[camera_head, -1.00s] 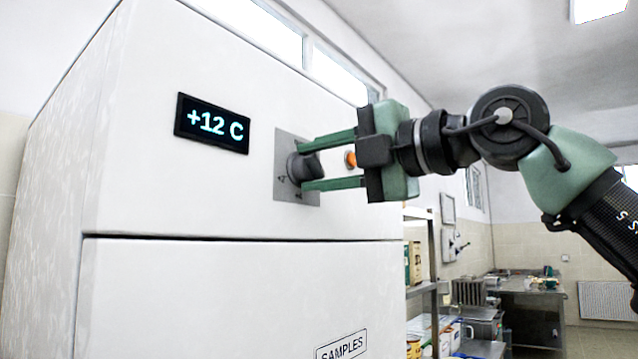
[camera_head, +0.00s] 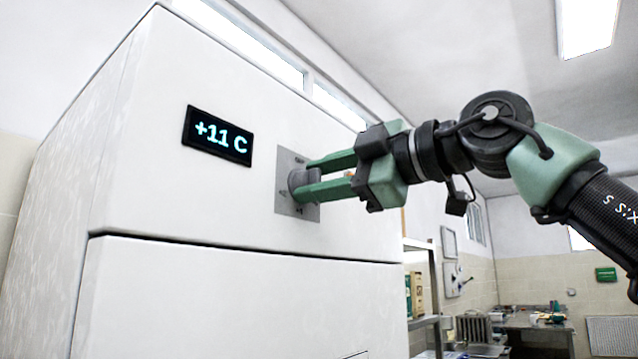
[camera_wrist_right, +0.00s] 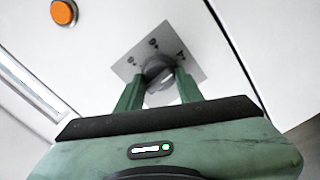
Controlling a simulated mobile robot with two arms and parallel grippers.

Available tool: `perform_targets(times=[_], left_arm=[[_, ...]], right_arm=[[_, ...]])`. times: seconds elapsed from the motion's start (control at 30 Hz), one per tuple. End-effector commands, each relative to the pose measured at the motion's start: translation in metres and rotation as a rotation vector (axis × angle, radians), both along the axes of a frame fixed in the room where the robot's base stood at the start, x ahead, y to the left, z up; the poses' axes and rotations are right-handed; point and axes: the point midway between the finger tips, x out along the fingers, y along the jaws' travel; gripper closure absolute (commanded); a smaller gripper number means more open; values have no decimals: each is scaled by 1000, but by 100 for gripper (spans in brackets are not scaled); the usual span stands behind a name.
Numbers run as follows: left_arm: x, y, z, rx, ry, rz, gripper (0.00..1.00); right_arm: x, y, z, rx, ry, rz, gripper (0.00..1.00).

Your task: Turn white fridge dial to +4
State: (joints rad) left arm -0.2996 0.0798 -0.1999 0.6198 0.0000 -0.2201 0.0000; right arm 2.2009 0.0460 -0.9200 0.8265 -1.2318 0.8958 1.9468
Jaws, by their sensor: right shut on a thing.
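The white fridge (camera_head: 230,300) fills the left half of the head view. Its black display (camera_head: 218,136) reads +11 C. Right of the display is a grey plate (camera_head: 284,206) with marks on it and a dark round dial (camera_head: 299,181). My right gripper (camera_head: 309,179) has its green fingers on either side of the dial and is shut on it. In the right wrist view the dial (camera_wrist_right: 158,72) sits between the fingertips, and the marked plate (camera_wrist_right: 190,50) shows around it. The dial's pointer is hard to make out. My left gripper is not in view.
An orange button (camera_wrist_right: 64,13) is on the fridge front in the right wrist view. A seam (camera_head: 250,250) divides the fridge front below the dial. A shelf (camera_head: 422,245) and a worktop (camera_head: 535,325) stand farther back at right.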

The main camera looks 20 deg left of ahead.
Motion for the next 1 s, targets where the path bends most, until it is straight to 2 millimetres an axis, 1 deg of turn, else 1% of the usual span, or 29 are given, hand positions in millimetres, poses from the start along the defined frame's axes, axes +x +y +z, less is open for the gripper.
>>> perform_targets(times=[0.5, 0.53, 0.57, 0.6, 0.87, 1.0], left_arm=[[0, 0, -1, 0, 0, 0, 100], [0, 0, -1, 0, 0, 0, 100], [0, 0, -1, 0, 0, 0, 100], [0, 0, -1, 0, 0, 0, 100], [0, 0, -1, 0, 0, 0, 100], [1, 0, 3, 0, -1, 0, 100]], right_arm=[[1, -1, 1, 10, 19, -2, 100], [1, -1, 1, 10, 19, -2, 61], [1, -1, 1, 10, 19, -3, 52], [1, -1, 1, 9, 19, -2, 42], [0, 0, 0, 8, 19, 0, 42], [5, -5, 2, 9, 21, 0, 42]])
